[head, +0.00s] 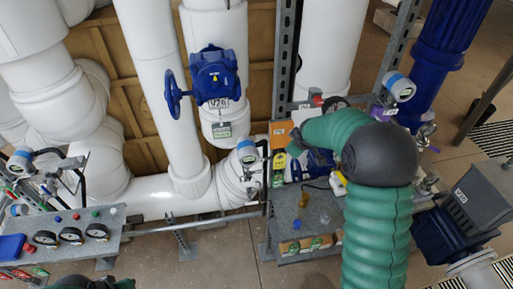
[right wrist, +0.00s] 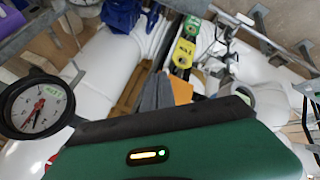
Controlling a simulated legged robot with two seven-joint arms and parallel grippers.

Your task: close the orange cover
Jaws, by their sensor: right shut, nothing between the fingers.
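The orange cover (head: 280,134) is a small flat orange panel at the back of the right-hand bench in the head view. It also shows in the right wrist view (right wrist: 182,90), partly hidden by my gripper. My right gripper (head: 297,136) reaches in from the right, its fingertips close beside the cover's right edge. In the right wrist view its grey fingers (right wrist: 156,90) are together and empty, just left of the cover. I cannot tell whether they touch it. Only a dark green part of my left arm shows at the bottom edge of the head view.
The grey bench (head: 287,222) carries yellow and green tagged parts next to the cover. A pressure gauge (right wrist: 38,107) is close on the left in the right wrist view. A blue valve (head: 214,75) and white pipes stand behind. A gauge panel (head: 75,225) is at left.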

